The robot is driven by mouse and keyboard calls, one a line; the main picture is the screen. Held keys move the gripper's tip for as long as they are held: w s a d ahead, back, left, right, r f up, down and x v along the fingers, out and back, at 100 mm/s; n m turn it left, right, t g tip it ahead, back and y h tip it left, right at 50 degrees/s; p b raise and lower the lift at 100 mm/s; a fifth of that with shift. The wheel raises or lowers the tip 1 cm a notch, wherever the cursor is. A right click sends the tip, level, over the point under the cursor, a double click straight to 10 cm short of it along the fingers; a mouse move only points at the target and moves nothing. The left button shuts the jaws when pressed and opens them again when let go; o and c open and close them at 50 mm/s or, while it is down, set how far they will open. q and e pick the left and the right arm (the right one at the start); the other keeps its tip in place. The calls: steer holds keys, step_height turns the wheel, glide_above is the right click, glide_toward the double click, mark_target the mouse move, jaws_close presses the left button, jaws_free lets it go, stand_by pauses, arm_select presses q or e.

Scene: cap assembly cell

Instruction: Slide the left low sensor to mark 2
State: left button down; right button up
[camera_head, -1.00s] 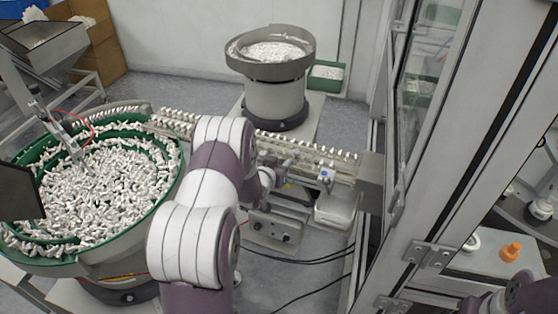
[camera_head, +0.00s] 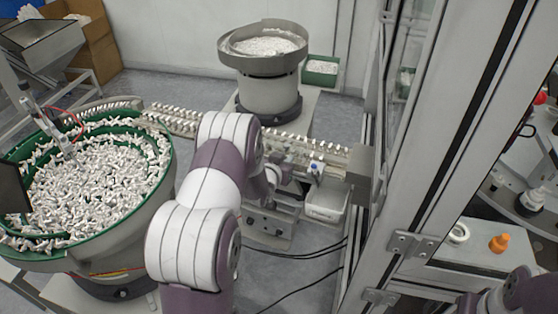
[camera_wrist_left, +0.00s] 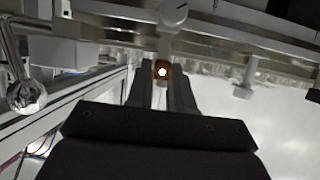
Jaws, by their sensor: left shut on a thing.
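My left gripper (camera_wrist_left: 162,88) has its two dark fingers closed around a small sensor (camera_wrist_left: 162,71) with a glowing orange-white face in the left wrist view. The sensor is just below a grey rail (camera_wrist_left: 230,42). In the head view my left arm reaches to the front side of the feed track (camera_head: 312,146), and its wrist and gripper (camera_head: 272,177) are small there. The sensor's body is mostly hidden by the fingers, and I cannot make out mark 2 in either view. My right gripper is not in view; only part of my right arm shows at the bottom right.
A large green-lined bowl (camera_head: 160,222) full of white caps stands at the left. A second bowl feeder (camera_head: 262,95) stands behind the track. A white bin (camera_head: 327,204) and a blue-topped fitting (camera_head: 315,167) are right of the gripper. A cell door frame (camera_head: 440,190) bounds the right.

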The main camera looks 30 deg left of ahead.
arm_select(q)
steer(key=c, duration=1.4)
jaws_free()
steer(key=shift+a, duration=0.2)
steer(key=o, duration=0.3)
steer(key=shift+s+a, duration=0.15)
steer(key=shift+a, duration=0.1)
steer(key=shift+s+d+r, duration=0.1)
steer(key=shift+d+r, duration=0.05)
steer(key=shift+s+d, duration=0.1)
steer(key=b+v, duration=0.1)
steer(key=v, duration=0.3)
steer(key=b+v, duration=0.1)
steer(key=v, duration=0.3)
steer(key=b+v, duration=0.1)
steer(key=v, duration=0.3)
steer(key=shift+s+a, duration=0.25)
steer(key=shift+s, duration=0.05)
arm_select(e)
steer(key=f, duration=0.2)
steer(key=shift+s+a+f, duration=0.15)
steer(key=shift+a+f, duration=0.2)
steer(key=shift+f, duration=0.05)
